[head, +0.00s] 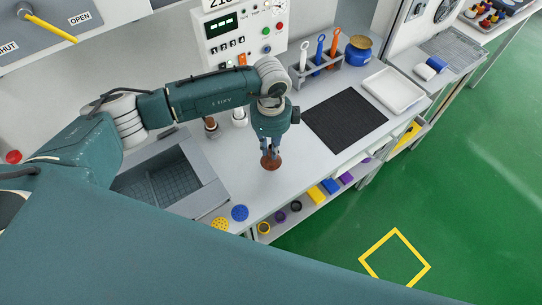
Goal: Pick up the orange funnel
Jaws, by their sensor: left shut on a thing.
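No clear orange funnel shows elsewhere. A small orange part (242,60) shows behind my arm, below the control panel, mostly hidden. My right gripper is not in view.
A grey basin (208,172) lies left of the gripper. Yellow (220,224) and blue (240,212) round pieces sit at the front edge. A black mat (345,120), white tray (393,90), tool rack (318,68) and blue pot (358,52) are to the right.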

